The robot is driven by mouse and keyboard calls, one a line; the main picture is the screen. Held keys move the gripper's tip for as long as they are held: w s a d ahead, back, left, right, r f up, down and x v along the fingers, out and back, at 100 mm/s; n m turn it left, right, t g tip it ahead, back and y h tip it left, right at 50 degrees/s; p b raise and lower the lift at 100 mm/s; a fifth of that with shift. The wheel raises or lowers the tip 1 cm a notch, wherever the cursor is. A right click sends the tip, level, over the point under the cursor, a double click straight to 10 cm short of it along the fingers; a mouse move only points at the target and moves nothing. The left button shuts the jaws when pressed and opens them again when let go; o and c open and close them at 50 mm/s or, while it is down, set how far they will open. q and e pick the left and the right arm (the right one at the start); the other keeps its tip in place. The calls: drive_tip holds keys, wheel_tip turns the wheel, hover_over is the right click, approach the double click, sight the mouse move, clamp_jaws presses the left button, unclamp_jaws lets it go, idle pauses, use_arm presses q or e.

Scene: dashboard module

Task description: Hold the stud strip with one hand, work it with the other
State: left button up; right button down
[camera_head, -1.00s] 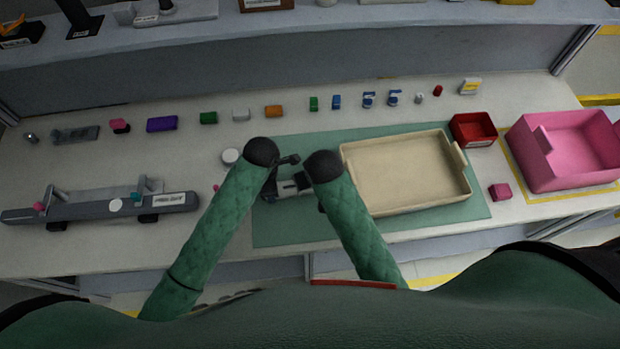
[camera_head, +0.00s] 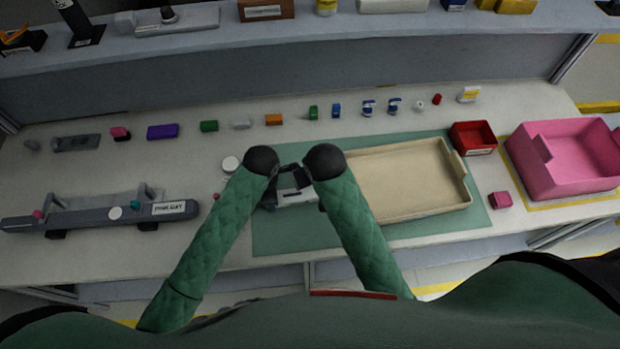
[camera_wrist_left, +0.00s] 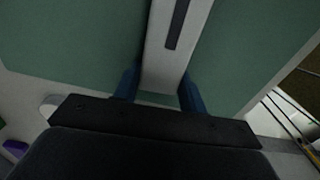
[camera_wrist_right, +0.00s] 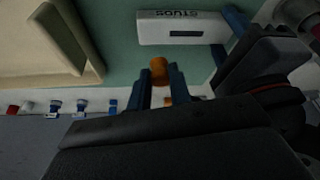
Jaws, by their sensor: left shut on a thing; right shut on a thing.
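The stud strip (camera_head: 296,198) is a pale bar with a dark slot, over the green mat in the head view. In the right wrist view the strip (camera_wrist_right: 178,27) shows the word STUDS. My left gripper (camera_wrist_left: 158,90) is shut on one end of the strip, a blue finger on each side. My right gripper (camera_wrist_right: 160,72) is close beside the strip, shut on a small orange-brown cylindrical piece (camera_wrist_right: 159,68). The piece appears apart from the strip. In the head view my wrists hide both pairs of fingertips. I cannot tell whether the strip touches the mat.
A beige tray (camera_head: 462,160) lies just right of my right arm on the green mat (camera_head: 290,238). A red bin (camera_head: 472,137) and pink crate (camera_head: 560,170) stand farther right. A grey rail fixture (camera_head: 85,220) is at left. Several small blocks line the back.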

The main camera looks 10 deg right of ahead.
use_arm(q)
drive_tip(key=o, duration=1.4)
drive_tip(key=shift+c, duration=0.2)
drive_tip(key=shift+r, duration=0.15)
wheel_tip(320, 180, up, 9)
drive_tip(key=shift+w+r, duration=0.1)
drive_tip(key=shift+w, duration=0.05)
drive_tip(key=shift+r, duration=1.25)
